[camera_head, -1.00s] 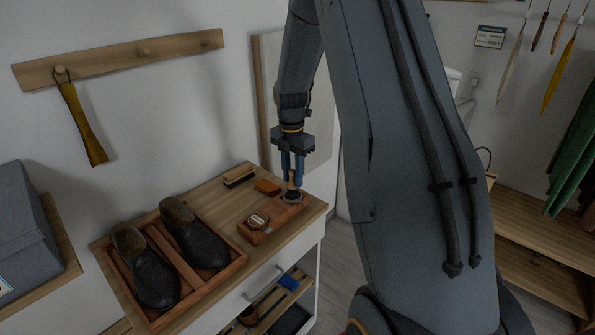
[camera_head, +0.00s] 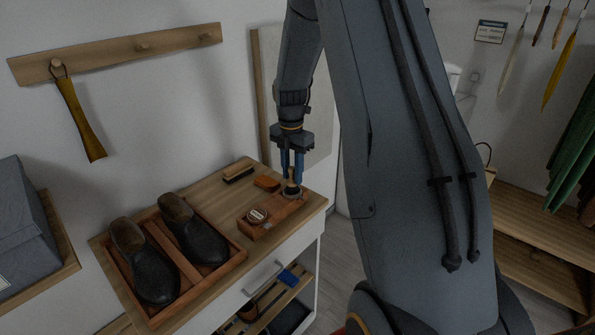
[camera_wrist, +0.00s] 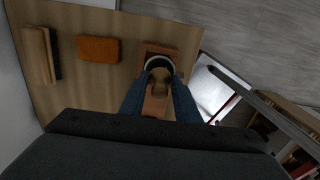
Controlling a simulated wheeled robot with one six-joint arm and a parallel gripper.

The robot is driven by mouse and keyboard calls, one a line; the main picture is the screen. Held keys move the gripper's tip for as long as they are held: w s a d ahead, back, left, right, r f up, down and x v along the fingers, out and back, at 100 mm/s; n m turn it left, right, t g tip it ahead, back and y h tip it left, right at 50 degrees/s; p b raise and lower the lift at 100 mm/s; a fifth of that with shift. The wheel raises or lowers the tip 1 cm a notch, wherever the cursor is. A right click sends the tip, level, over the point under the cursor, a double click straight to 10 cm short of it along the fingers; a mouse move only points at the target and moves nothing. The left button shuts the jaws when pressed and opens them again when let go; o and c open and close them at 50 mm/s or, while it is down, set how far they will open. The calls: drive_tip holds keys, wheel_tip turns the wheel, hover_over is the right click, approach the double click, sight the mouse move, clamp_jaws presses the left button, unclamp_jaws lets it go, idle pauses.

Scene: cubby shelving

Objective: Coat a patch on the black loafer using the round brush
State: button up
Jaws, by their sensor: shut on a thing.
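My gripper (camera_head: 292,178) is shut on the wooden handle of the round brush (camera_head: 293,188) and holds it upright. The brush also shows between my fingers in the wrist view (camera_wrist: 160,76). Its dark head is at the far end of a small wooden caddy (camera_head: 260,232); I cannot tell whether it rests inside or just above it. A round tin (camera_head: 257,216) sits at the caddy's near end. Two black loafers stand in a divided wooden tray (camera_head: 217,283) on the left: one loafer (camera_head: 155,275) in the left compartment, the other (camera_head: 203,242) in the right.
A wooden-backed brush (camera_head: 238,172) and an orange-brown block (camera_head: 267,183) lie behind the caddy on the cabinet top. The open drawer or shelf below holds a blue item (camera_head: 289,278). Bare wood lies around the caddy.

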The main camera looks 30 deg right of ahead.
sight(292, 167)
drive_tip(key=shift+f, duration=0.55)
idle(1.6)
drive_tip(key=shift+r, duration=0.1)
drive_tip(key=shift+r+p, duration=2.4)
drive_tip(key=shift+r, duration=1.1)
drive_tip(key=shift+f, duration=0.1)
